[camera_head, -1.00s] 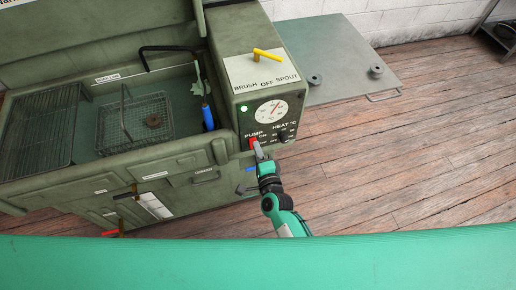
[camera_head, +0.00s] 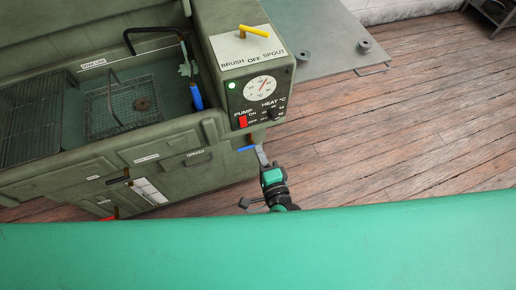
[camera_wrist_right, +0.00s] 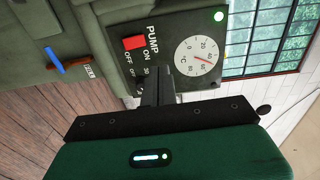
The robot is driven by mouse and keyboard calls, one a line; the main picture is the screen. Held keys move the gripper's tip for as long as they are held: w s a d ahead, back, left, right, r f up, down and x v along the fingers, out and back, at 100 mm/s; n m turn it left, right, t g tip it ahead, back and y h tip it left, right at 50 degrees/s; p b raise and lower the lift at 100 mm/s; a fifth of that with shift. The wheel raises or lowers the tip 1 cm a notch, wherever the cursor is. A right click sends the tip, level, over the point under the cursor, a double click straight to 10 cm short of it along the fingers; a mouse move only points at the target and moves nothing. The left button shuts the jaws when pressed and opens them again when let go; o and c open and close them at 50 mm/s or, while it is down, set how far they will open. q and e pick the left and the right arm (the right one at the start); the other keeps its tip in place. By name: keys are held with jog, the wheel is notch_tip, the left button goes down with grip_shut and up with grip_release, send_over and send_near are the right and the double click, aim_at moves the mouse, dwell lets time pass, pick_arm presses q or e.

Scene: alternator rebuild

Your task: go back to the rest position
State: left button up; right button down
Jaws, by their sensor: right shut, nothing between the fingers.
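My right gripper (camera_head: 261,153) is shut and empty. It is below the control panel (camera_head: 262,98) of the green parts washer, in front of the cabinet's right end. In the right wrist view its closed fingers (camera_wrist_right: 157,84) point at the panel and hide part of its lower area. The red pump switch (camera_head: 243,122) is clear of the fingers; it also shows in the right wrist view (camera_wrist_right: 134,42). A green lamp (camera_head: 232,85) on the panel is lit. My left gripper is not in view.
The washer basin (camera_head: 172,119) holds a wire basket (camera_head: 107,112) with a small brown part. A blue brush (camera_head: 196,96) hangs at its right. A yellow lever (camera_head: 255,30) tops the panel box. A grey plate (camera_head: 330,32) lies behind. The wooden floor (camera_head: 400,130) at right is clear.

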jog(key=shift+s, duration=0.15)
dwell(0.4)
jog(key=s+d+f+n+g, duration=0.2)
jog(key=s+f+n+g, duration=0.1)
jog(key=f, duration=0.7)
jog(key=s+d+f+n+g+h, duration=0.1)
jog(key=s+d+f+n+g, duration=0.2)
jog(key=f, duration=0.8)
jog(key=s+d+f+n+g, duration=0.15)
jog(key=s+f+n, duration=0.25)
jog(key=f, duration=0.6)
jog(key=s+d+f+n+g+h, duration=0.1)
jog(key=s+d+f+n+g, duration=0.1)
jog(key=s+d+f, duration=0.3)
jog(key=s+d+f+n+g+h, duration=0.1)
jog(key=s+d+f+n+g, duration=0.2)
jog(key=s, duration=0.9)
jog(key=s+d+f+n+g+h, duration=0.1)
jog(key=s+d+f+n+g, duration=0.1)
jog(key=s+d+f, duration=0.6)
notch_tip(320, 180, down, 3)
jog(key=shift+s+d+r+g+h, duration=0.1)
jog(key=shift+s+d+g+h, duration=0.2)
jog(key=shift+g, duration=0.55)
